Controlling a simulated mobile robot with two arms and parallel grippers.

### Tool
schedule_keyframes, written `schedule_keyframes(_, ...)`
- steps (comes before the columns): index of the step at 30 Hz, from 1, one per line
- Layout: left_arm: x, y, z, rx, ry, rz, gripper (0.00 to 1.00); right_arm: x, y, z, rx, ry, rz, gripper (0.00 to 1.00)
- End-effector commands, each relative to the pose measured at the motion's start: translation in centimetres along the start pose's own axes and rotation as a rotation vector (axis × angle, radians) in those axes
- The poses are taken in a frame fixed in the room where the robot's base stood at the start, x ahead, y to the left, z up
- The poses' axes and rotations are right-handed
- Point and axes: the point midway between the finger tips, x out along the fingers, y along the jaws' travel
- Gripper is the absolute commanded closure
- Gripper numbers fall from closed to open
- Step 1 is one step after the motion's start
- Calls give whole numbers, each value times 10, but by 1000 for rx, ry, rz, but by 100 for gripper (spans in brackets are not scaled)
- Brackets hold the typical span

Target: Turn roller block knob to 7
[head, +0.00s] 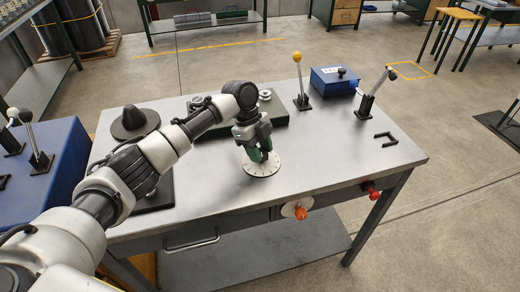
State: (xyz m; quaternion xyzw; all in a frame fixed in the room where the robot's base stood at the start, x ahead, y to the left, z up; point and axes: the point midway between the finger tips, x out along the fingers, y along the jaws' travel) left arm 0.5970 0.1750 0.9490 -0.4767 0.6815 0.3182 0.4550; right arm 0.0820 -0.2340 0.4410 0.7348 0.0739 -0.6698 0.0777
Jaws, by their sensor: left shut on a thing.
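A round white dial (262,170) with dark marks around its rim lies on the grey metal table top near its front edge. My left gripper (259,157) points down over the dial's middle, its green fingers shut on the dial's knob. The fingers hide most of the knob, and the dial's numbers are too small to read, so I cannot tell where the knob points. My right gripper is not in view.
A green block (277,109) stands behind my left gripper. A yellow-topped lever (300,82), a blue box (335,81) and another lever (372,96) stand at the back right. A dark cone (133,120) is left. An orange knob (300,213) and red knob (371,191) stick out in front.

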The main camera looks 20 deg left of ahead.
Motion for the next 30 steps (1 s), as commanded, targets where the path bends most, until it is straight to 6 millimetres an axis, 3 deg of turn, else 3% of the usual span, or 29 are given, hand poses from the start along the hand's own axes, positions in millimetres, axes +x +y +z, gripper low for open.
schedule_keyframes(5,0,0,0,-1,-2,0,82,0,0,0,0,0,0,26)
schedule_keyframes(6,0,0,0,-1,-2,0,54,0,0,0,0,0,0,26)
schedule_keyframes(10,0,0,0,-1,-1,0,35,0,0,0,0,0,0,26)
schedule_keyframes(20,-4,0,0,-2,-1,-2,35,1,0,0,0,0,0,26)
schedule_keyframes(23,-15,-1,0,-1,-1,-2,35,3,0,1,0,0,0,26)
schedule_keyframes(30,-63,-1,1,-2,-2,-5,35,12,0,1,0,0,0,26)
